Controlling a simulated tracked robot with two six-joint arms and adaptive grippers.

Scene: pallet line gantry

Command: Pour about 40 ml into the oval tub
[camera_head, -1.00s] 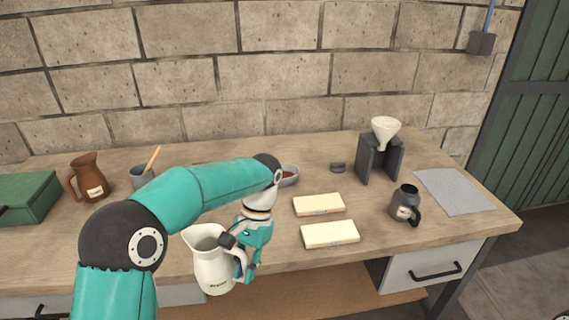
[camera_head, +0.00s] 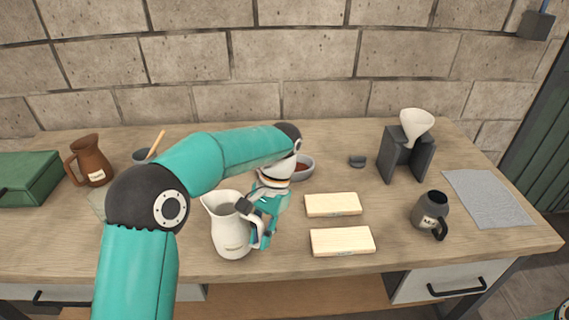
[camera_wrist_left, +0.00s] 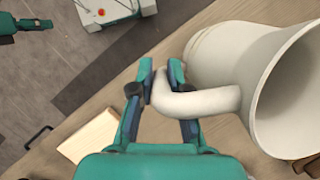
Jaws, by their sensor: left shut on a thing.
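A teal part at the wrist view's upper left may be my right gripper (camera_wrist_left: 35,25).
Two pale blocks (camera_head: 332,205) (camera_head: 342,241) lie right of the pitcher. A dark mug (camera_head: 430,212), a stand with a white funnel (camera_head: 416,126) and a grey cloth (camera_head: 488,198) are farther right. A brown jug (camera_head: 90,160) and green box (camera_head: 28,178) stand left.

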